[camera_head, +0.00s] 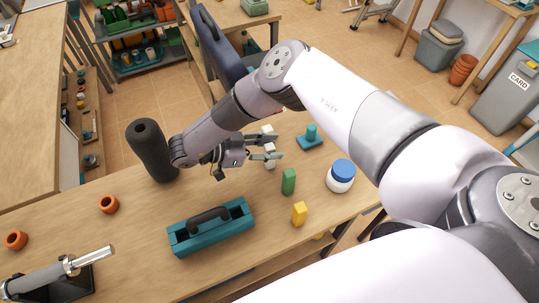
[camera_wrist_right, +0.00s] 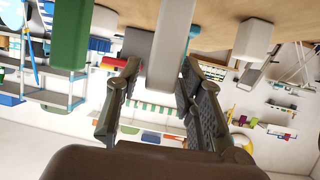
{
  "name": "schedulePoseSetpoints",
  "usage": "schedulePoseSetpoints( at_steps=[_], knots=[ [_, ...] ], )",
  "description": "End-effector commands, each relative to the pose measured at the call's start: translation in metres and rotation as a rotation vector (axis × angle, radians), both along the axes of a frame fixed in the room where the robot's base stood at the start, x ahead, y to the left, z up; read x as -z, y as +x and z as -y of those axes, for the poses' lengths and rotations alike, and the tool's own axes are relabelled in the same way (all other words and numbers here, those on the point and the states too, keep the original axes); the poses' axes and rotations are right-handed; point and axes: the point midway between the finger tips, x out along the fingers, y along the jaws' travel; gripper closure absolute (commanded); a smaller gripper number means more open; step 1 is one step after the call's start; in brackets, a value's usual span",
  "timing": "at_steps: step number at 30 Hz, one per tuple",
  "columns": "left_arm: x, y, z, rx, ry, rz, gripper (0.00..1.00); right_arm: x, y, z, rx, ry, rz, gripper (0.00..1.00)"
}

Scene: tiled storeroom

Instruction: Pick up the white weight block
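The white weight block (camera_head: 270,163) stands upright on the wooden table in the head view, partly hidden by my right gripper. My right gripper (camera_head: 270,149) reaches in from the left side of the block, with its fingers on either side of it. In the right wrist view, which is upside down, the pale block (camera_wrist_right: 167,55) rises between the two spread fingers of my right gripper (camera_wrist_right: 160,75). The fingers look open; whether either one touches the block I cannot tell. My left gripper is not in view.
A green block (camera_head: 288,181), a yellow block (camera_head: 299,214), a blue-lidded white jar (camera_head: 341,178) and a teal piece (camera_head: 311,139) stand close by. A teal tool carrier (camera_head: 211,232) lies in front, a black cylinder (camera_head: 152,150) to the left.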

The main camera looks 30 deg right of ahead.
Motion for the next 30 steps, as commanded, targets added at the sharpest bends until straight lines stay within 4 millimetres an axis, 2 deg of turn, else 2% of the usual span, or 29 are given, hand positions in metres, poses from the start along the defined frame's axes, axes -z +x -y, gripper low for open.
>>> schedulePoseSetpoints(
  at_steps=[15, 30],
  knots=[
    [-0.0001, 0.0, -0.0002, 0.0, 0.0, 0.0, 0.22, -0.0003, 0.0002, -0.0003, 0.0, 0.0, 0.0, 1.0],
    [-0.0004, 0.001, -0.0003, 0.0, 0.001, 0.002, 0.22, -0.0013, 0.0005, -0.0001, -0.001, -0.001, 0.001, 1.0]
  ],
)
